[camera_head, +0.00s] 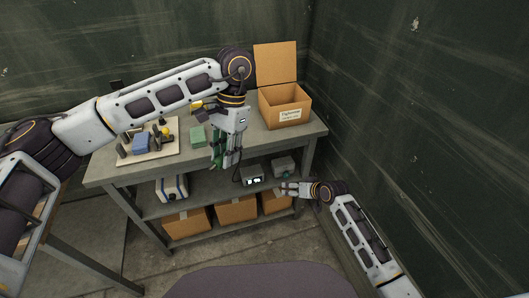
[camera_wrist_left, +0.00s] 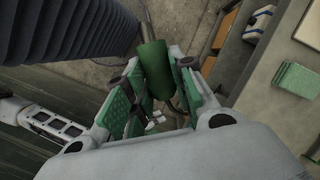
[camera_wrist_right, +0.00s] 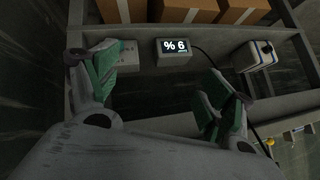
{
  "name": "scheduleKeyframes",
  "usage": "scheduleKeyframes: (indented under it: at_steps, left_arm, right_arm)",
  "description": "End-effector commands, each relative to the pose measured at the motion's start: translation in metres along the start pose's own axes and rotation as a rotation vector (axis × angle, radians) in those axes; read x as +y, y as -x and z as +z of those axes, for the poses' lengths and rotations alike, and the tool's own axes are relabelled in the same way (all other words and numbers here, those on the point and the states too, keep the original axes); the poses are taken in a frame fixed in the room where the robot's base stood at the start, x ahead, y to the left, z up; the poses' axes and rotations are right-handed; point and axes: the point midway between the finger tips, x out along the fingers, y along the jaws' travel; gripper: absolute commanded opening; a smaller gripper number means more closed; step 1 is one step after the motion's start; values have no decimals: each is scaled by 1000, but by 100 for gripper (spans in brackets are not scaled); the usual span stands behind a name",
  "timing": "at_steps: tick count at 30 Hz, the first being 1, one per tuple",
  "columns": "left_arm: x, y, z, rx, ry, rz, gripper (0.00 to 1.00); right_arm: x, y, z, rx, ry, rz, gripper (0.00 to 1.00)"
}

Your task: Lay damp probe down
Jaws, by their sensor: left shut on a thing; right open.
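My left gripper (camera_head: 224,160) is shut on a green cylindrical handle, which I take as the damp probe (camera_wrist_left: 153,66). It points downward in front of the table's front edge, above the lower shelf. A small meter (camera_head: 252,174) stands on the lower shelf. It reads "% 6" in the right wrist view (camera_wrist_right: 175,48), with a black cable (camera_wrist_right: 212,66) running from it. My right gripper (camera_head: 284,188) is open and empty, in front of the shelf near the meter.
On the tabletop are a green block (camera_head: 198,136), a board with small parts (camera_head: 160,150) and an open cardboard box (camera_head: 287,105). The lower shelf holds a blue-white case (camera_head: 172,189) and a grey box (camera_head: 284,165). Cardboard boxes (camera_head: 237,210) stand below. Free tabletop lies left of the open box.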

Motion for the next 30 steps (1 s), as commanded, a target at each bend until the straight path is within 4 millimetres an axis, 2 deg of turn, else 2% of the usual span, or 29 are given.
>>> scheduleKeyframes:
  at_steps: [1, 6, 15, 24, 30]
  left_arm:
    - [0, 0, 0, 0, 0, 0, 0]
    - [0, 0, 0, 0, 0, 0, 0]
    - [0, 0, 0, 0, 0, 0, 0]
    - [0, 0, 0, 0, 0, 0, 0]
    - [0, 0, 0, 0, 0, 0, 0]
  right_arm:
    - [-12, 9, -14, 13, 9, -20, 82]
    - [-51, 40, -48, 39, 33, -89, 82]
    - [-119, 103, -93, 73, 98, -209, 82]
    - [-186, 174, -115, 94, 194, -323, 82]
    - [-226, 224, -116, 99, 272, -392, 82]
